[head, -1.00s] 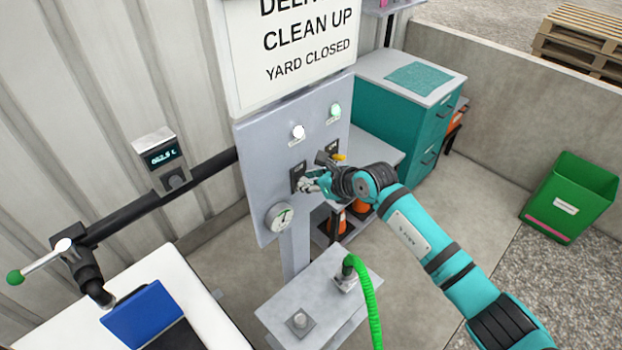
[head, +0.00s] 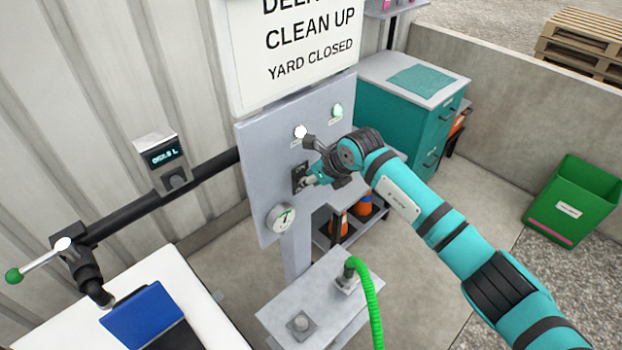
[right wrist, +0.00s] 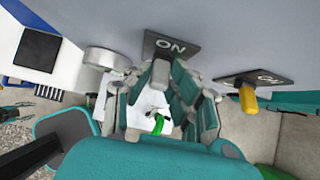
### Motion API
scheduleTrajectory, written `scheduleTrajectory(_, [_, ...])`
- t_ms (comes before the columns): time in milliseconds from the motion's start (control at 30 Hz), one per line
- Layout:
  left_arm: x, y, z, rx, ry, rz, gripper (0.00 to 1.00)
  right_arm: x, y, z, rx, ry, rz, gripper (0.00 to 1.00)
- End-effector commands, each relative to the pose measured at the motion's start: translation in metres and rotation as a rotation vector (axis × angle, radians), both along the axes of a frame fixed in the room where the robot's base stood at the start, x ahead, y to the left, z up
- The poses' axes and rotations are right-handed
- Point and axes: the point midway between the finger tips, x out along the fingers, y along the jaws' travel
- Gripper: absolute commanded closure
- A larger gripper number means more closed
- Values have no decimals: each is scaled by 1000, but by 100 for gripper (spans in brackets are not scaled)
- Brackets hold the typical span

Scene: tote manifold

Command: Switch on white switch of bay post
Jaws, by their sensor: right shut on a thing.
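The grey panel of the bay post (head: 262,180) stands in the middle of the head view. Its left dark switch plate (head: 299,178) carries the white switch; the plate, marked ON, also shows in the right wrist view (right wrist: 172,45). My right gripper (head: 311,181) is at this plate. In the right wrist view its fingers (right wrist: 160,95) are shut on the white switch lever (right wrist: 160,73). The fingers partly cover the lever, so its exact tilt is hard to tell. A yellow switch (right wrist: 249,98) sits on a second ON plate to the right, apart from the fingers. My left gripper is not in view.
A white lamp (head: 300,131) and a greenish lamp (head: 337,110) are above the switches. A round gauge (head: 281,218) is just below left of my gripper. A grey stand (head: 318,290) with a green hose (head: 369,300) is below. A teal cabinet (head: 405,115) stands behind.

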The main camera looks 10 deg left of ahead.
Motion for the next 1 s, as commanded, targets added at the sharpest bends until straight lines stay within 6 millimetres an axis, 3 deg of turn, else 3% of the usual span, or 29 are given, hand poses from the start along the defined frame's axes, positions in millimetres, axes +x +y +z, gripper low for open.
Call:
scheduleTrajectory(33, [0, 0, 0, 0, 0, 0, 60, 0, 0, 0, -1, -1, 0, 100])
scheduleTrajectory(67, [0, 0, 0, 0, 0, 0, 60, 0, 0, 0, -1, -1, 0, 79])
scheduleTrajectory(233, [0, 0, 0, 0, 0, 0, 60, 0, 0, 0, 1, -1, 1, 58])
scheduleTrajectory(600, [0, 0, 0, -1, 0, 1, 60, -1, -5, 6, 1, -2, 0, 58])
scheduleTrajectory(1000, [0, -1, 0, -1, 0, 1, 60, -27, -44, 69, 1, -5, 0, 58])
